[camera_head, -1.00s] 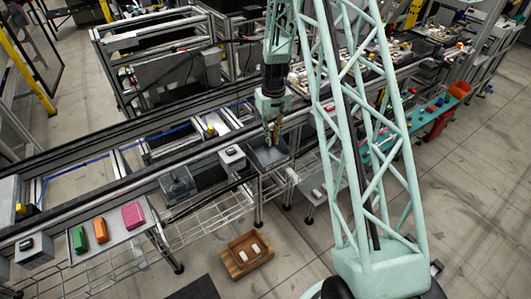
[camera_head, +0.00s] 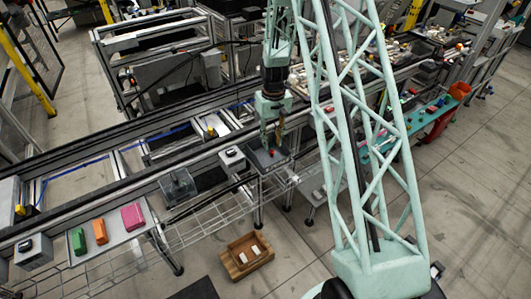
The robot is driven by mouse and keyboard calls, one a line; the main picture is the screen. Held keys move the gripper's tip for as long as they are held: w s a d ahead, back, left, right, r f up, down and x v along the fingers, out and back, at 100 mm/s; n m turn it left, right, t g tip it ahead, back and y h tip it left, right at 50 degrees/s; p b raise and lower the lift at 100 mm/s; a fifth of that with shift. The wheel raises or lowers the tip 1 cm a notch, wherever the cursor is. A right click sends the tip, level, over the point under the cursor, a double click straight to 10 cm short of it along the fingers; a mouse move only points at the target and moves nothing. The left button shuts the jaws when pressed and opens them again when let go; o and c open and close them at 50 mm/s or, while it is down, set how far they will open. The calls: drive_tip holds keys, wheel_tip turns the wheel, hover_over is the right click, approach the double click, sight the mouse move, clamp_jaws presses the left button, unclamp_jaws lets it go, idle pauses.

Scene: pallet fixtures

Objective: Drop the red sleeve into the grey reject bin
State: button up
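The red sleeve (camera_head: 271,153) is a small red spot on the floor of the dark grey bin (camera_head: 259,161) beside the conveyor, in the middle of the head camera view. My gripper (camera_head: 272,142) points down just above the bin. Its fingers look spread apart, with the sleeve below them and apart from them. The sleeve's exact shape is too small to make out.
A clear box (camera_head: 178,186) and a small white device (camera_head: 231,156) are left of the bin. A table at the lower left holds green, orange and pink blocks (camera_head: 133,216). A wooden crate (camera_head: 247,257) with white pieces stands on the floor.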

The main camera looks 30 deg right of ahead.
drive_tip(key=shift+r, duration=0.1)
wheel_tip(320, 180, up, 12)
idle(1.0)
idle(0.9)
drive_tip(key=s+a+r+t+b, duration=0.1)
drive_tip(key=s+a+r, duration=0.3)
drive_tip(key=s+r, duration=0.3)
drive_tip(key=s+a+r+b, duration=0.1)
drive_tip(key=s+a+r, duration=0.4)
drive_tip(key=r, duration=0.4)
drive_tip(key=s+a+r+t+b, duration=0.1)
drive_tip(key=s+a+r+b, duration=0.1)
drive_tip(key=s+a+r, duration=0.35)
drive_tip(key=s+a+r+t+b, duration=0.1)
drive_tip(key=s+a+r, duration=0.2)
drive_tip(key=s, duration=1.1)
drive_tip(key=s+a+r+n+t+b, duration=0.1)
drive_tip(key=s+a+r+b, duration=0.1)
drive_tip(key=s, duration=1.3)
drive_tip(key=shift+a+r+b, duration=0.3)
drive_tip(key=shift+a+r, duration=0.45)
drive_tip(key=shift+a, duration=0.05)
